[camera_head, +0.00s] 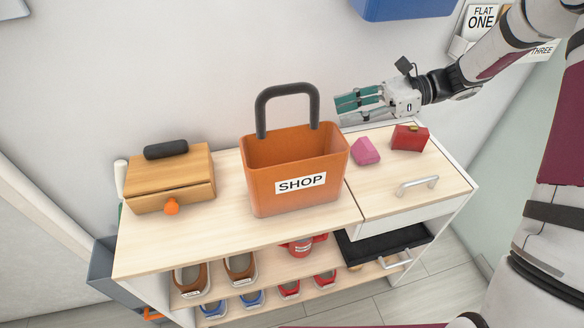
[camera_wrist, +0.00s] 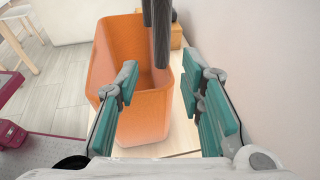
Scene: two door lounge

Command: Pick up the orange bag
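The orange bag (camera_head: 290,170) stands upright on the cabinet top near its middle, with a white SHOP label on its front. Its dark arched handle (camera_head: 287,90) rises above the open rim. My gripper (camera_head: 350,102) is to the right of the handle, at about its height and apart from it, with its fingers pointing left. In the wrist view my gripper (camera_wrist: 165,100) has its green finger pads spread wide with nothing between them. The orange bag (camera_wrist: 140,75) shows beyond the fingers there, with part of the dark handle (camera_wrist: 160,30) at the top.
A wooden box (camera_head: 170,178) with a dark roll on top stands left of the bag. A pink block (camera_head: 365,151) and a red purse (camera_head: 409,138) lie to the right. A blue box (camera_head: 400,8) hangs on the wall above.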

